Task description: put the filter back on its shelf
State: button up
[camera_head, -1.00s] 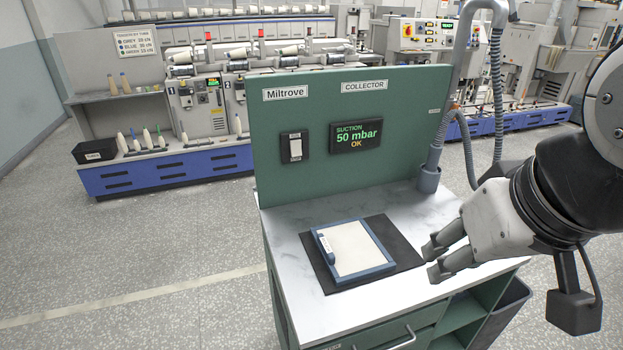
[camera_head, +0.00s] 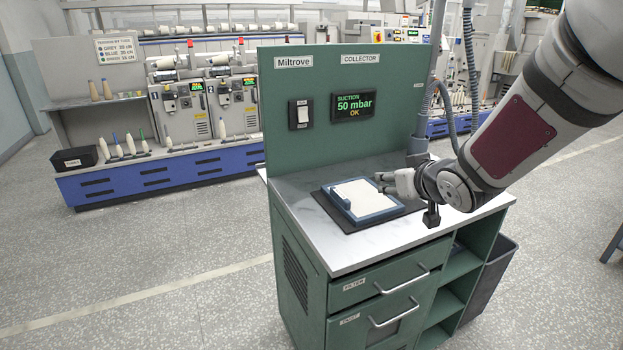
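The filter (camera_head: 362,198) is a flat panel with a blue frame and a pale face. It lies flat on a dark mat (camera_head: 343,221) on the metal worktop, with a small blue tab at its left side. My gripper (camera_head: 383,182) is at the filter's right edge, pointing left, with its two grey fingers apart and nothing visible between them. Whether it touches the filter I cannot tell. Open shelves (camera_head: 461,267) are in the right part of the green cabinet, below the worktop.
A green panel (camera_head: 345,90) with a switch and a "50 mbar OK" display (camera_head: 354,105) stands behind the worktop. A grey hose (camera_head: 420,130) rises at its right. Drawers labelled FILTER (camera_head: 390,276) and DUST are shut. A dark bin (camera_head: 487,285) stands at the right.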

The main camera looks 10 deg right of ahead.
aim_at(342, 196)
jog(key=w+a+f+y+b, duration=0.1)
jog(key=w+f, duration=0.1)
jog(key=f, duration=0.1)
jog(key=w+a+f+n+y+b, duration=0.1)
jog(key=f, duration=0.2)
jog(key=w+a+f+t+y+b, duration=0.1)
jog(key=w+f+y, duration=0.1)
jog(key=f, duration=0.2)
jog(key=shift+w+n, duration=0.3)
jog(key=shift+w, duration=0.05)
jog(key=b+x, duration=0.1)
jog(key=x, duration=1.2)
jog(key=shift+w+a+f+b, duration=0.1)
jog(key=shift+w+f+b, duration=0.15)
jog(key=shift+b, duration=0.15)
grip_shut()
